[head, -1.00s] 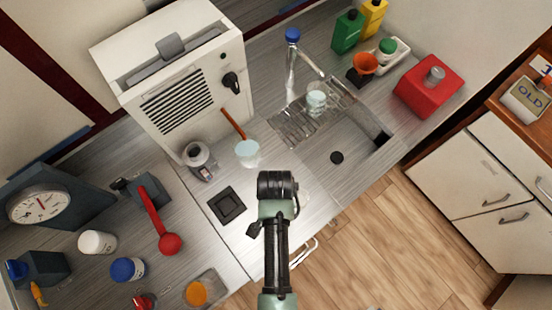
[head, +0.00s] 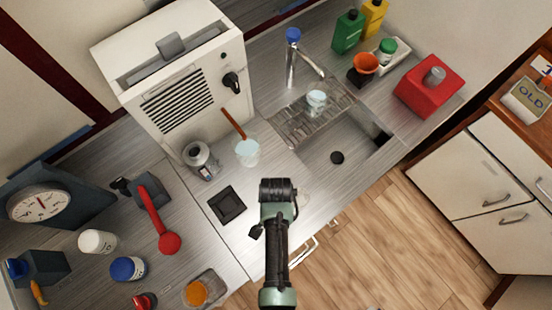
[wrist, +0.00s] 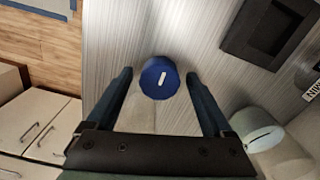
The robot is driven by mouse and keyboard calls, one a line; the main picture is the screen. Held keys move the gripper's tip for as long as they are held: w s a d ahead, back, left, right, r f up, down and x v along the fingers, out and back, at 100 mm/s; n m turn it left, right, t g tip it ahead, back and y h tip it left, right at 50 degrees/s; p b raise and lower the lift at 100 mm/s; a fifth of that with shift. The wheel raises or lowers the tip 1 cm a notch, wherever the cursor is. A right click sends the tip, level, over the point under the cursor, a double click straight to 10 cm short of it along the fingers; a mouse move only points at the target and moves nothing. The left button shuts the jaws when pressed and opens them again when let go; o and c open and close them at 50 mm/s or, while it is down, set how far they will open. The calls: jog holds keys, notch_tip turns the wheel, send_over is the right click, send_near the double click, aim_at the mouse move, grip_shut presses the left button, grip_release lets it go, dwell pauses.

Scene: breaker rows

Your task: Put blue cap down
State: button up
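The blue cap (wrist: 159,78), round with a white bar on top, shows in the wrist view between my fingers. A pale, see-through body shows below it; I cannot tell whether the cap sits on it. My gripper (wrist: 159,76) is open, with a finger on each side of the cap and a visible gap to both. In the head view my gripper (head: 278,190) is over the front of the counter, right of the black square, and hides the cap. Only a pale edge shows beside it.
The sink (head: 345,160) is to the right. The counter's front edge and floor (head: 370,250) lie just beyond my gripper.

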notch_tip(320, 180, up, 12)
jog(key=w+r+n+t, duration=0.2)
jog(key=w+r+t, duration=0.5)
jog(key=w+r, duration=0.75)
jog(key=w+r+n+t, duration=0.1)
jog(key=w+r+t, duration=0.3)
jog(key=r, duration=0.8)
jog(key=w+r+n+t, duration=0.2)
jog(key=w+r+t, duration=0.25)
jog(key=r, duration=0.75)
jog(key=s+r+n+t, duration=0.1)
jog(key=s+r+t, duration=0.3)
jog(key=r, duration=0.7)
jog(key=s+r+n+t, duration=0.1)
jog(key=s+r+t, duration=0.3)
jog(key=r, duration=0.6)
jog(key=s+r+n+t, duration=0.1)
jog(key=s+r+t, duration=0.3)
jog(key=r, duration=0.7)
jog(key=shift+s+a+r, duration=0.15)
jog(key=shift+s+r, duration=0.15)
jog(key=shift+s, duration=0.6)
